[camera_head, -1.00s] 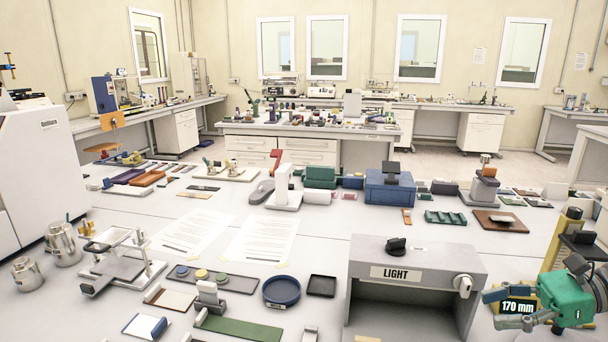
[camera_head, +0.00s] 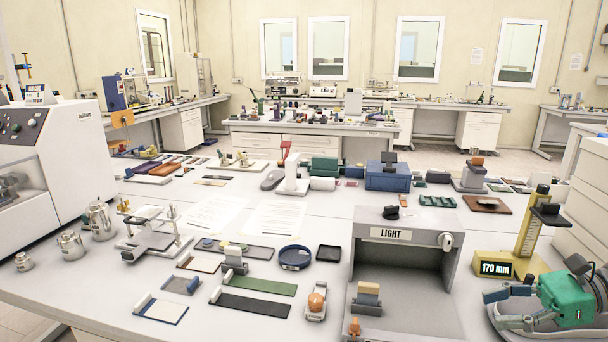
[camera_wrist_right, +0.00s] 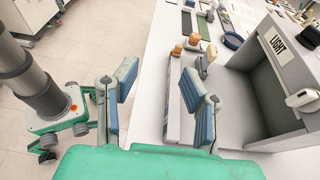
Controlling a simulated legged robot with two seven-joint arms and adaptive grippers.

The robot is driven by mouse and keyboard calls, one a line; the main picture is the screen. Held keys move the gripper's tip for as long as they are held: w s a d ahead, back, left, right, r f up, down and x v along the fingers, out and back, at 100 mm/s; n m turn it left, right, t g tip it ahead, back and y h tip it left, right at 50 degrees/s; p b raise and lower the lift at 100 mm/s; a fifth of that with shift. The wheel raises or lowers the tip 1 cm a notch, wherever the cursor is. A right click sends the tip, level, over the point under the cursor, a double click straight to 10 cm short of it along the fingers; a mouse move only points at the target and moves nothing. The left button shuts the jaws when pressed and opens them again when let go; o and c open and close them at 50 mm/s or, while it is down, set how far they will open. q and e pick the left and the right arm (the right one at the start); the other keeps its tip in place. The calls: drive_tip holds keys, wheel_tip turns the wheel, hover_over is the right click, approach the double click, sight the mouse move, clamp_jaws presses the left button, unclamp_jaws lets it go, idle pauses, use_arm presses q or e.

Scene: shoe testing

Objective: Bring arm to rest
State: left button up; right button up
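My right gripper (camera_head: 508,308) shows at the lower right of the head view, green with blue-padded fingers. Its fingers are spread apart with nothing between them. It also fills the lower part of the right wrist view (camera_wrist_right: 157,100), where the two blue pads stand apart over the table's front edge. The gripper is in front of and to the right of the grey light box (camera_head: 415,240). My left gripper does not show in either view.
A yellow height gauge reading 170 mm (camera_head: 493,267) stands close behind the right gripper. Sample strips (camera_head: 250,303), a blue dish (camera_head: 295,257) and small wooden-knobbed tools (camera_head: 316,301) lie left of the light box. Floor (camera_wrist_right: 75,35) shows left of the table.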

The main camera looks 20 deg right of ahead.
drive_tip(key=s+a+f+n+g+h, duration=0.1)
drive_tip(key=s+f+n+g+h, duration=0.3)
drive_tip(key=f, duration=0.3)
drive_tip(key=s+a+f+n+g+h, duration=0.1)
drive_tip(key=s+f+n+g+h, duration=0.1)
drive_tip(key=f+n+h, duration=0.3)
drive_tip(key=s+a+f+n+g+h, duration=0.1)
drive_tip(key=s+f+n+g+h, duration=0.15)
drive_tip(key=f+n, duration=0.4)
drive_tip(key=s+a+f+n+t, duration=0.1)
drive_tip(key=s+a+f+n, duration=0.5)
drive_tip(key=a+f+n, duration=0.5)
drive_tip(key=w+a+f+m+b, duration=0.1)
drive_tip(key=w+a+f+b, duration=0.1)
drive_tip(key=f+b, duration=0.7)
drive_tip(key=a+t+h+b, duration=0.1)
drive_tip(key=b, duration=0.2)
drive_tip(key=shift+w+a+f+m, duration=0.15)
drive_tip(key=shift+w+f+m, duration=0.05)
drive_tip(key=shift+f+m, duration=0.2)
